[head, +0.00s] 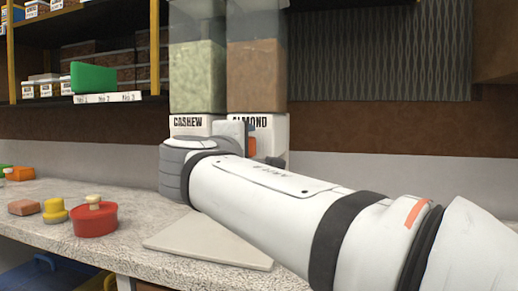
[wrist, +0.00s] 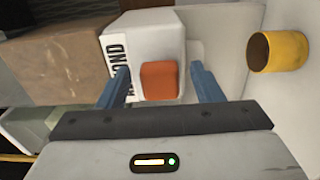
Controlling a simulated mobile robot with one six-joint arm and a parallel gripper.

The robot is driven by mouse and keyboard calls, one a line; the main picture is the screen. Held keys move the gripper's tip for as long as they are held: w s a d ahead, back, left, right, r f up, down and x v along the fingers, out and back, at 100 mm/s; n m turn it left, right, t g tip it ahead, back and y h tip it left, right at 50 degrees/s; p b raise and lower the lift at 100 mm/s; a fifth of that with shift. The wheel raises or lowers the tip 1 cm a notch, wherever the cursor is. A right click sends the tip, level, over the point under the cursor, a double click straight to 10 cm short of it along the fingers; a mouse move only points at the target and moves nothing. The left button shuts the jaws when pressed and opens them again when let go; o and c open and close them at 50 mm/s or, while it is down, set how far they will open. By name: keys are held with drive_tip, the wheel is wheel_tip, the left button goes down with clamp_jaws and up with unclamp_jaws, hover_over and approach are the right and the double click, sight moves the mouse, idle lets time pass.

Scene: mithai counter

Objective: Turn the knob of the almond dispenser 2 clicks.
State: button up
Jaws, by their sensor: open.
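The almond dispenser (head: 256,75) stands at the back of the counter, a clear hopper with brown contents over a white base labelled ALMOND. Its white base (wrist: 155,35) fills the upper middle of the wrist view. The orange knob (wrist: 160,81) sits on the front of that base; a sliver of it (head: 252,145) shows in the head view past my arm. My gripper (wrist: 163,84) is open, its two blue fingers on either side of the knob with gaps on both sides. I cannot tell how far the fingertips reach along the knob.
The cashew dispenser (head: 197,75) stands directly left of the almond one. A pale board (head: 205,240) lies in front. A red pot (head: 95,220) and small coloured items stand on the counter at left.

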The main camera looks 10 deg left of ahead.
drive_tip(key=s+p, duration=0.1)
drive_tip(key=s, duration=0.6)
drive_tip(key=shift+s+a, duration=0.2)
drive_tip(key=shift+a, duration=0.1)
drive_tip(key=s+b, duration=0.1)
drive_tip(key=s, duration=0.8)
drive_tip(key=shift+a, duration=0.35)
drive_tip(key=shift+w, duration=0.1)
drive_tip(key=w+d+f+m+g+h+p, duration=0.1)
drive_tip(key=w+d+f+m+g+p, duration=0.25)
drive_tip(key=d+p, duration=0.5)
drive_tip(key=w+d+f+m+g+h+p, duration=0.25)
drive_tip(key=w+d+g+p, duration=0.2)
drive_tip(key=d+p, duration=0.4)
drive_tip(key=s+d+f+m+g+y+p, duration=0.2)
drive_tip(key=s+d+m+g+p, duration=0.1)
drive_tip(key=s+d+m+p, duration=0.2)
drive_tip(key=s+d+f+m+g+y+p, duration=0.2)
drive_tip(key=s+d+m+g+y+p, duration=0.1)
drive_tip(key=d+p, duration=0.6)
drive_tip(key=s+m+g, duration=0.1)
drive_tip(key=s+m, duration=0.1)
drive_tip(key=m, duration=0.1)
drive_tip(key=shift+s, duration=0.35)
